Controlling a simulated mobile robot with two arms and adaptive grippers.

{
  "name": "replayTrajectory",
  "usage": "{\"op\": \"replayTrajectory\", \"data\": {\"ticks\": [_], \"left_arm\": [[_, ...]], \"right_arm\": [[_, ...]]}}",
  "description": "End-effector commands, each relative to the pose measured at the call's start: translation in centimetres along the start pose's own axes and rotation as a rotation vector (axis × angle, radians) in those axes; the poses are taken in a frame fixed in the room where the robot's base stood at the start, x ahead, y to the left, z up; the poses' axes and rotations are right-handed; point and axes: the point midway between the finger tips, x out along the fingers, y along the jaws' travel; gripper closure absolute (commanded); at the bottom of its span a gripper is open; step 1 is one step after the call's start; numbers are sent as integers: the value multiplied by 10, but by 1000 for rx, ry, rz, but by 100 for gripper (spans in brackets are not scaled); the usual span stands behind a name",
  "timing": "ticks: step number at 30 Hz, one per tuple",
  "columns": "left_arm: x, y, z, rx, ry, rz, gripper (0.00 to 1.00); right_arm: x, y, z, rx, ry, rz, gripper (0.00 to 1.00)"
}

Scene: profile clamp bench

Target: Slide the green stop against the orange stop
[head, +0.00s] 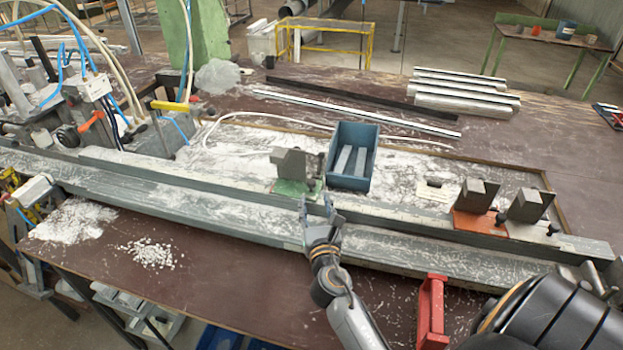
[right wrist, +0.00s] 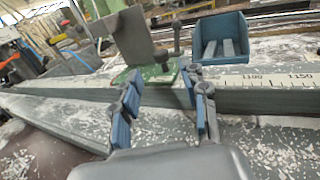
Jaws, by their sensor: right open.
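The green stop (head: 293,165) is a grey angled block on a green base, standing on the long grey rail (head: 200,182). In the right wrist view the green stop (right wrist: 148,73) shows just beyond my fingers, its green base between the fingertips. The orange stop (head: 474,198), a similar block on an orange base, stands farther right along the rail, well apart from the green one. My right gripper (head: 317,204) is open and empty just in front of the green stop; it also shows in the right wrist view (right wrist: 162,80). I cannot tell whether it touches. My left gripper is not in view.
A blue bin (head: 353,155) with metal pieces stands behind the rail, between the stops. A plain grey stop (head: 530,205) stands right of the orange one. A red handle-like part (head: 432,310) is at the front edge. The rail between green and orange stops looks clear.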

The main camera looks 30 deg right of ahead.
Motion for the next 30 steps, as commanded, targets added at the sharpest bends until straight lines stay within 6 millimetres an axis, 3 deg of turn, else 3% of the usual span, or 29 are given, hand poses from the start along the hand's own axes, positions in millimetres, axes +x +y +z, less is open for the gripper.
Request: {"op": "replayTrajectory", "data": {"ticks": [5,12,25,30], "left_arm": [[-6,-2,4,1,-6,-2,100],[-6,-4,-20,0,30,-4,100],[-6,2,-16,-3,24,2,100],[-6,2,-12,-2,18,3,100]], "right_arm": [[40,0,2,1,-2,-1,56],[74,-1,0,0,-1,-1,56],[83,-1,0,1,0,-1,56],[83,-1,0,1,0,-1,91]]}}
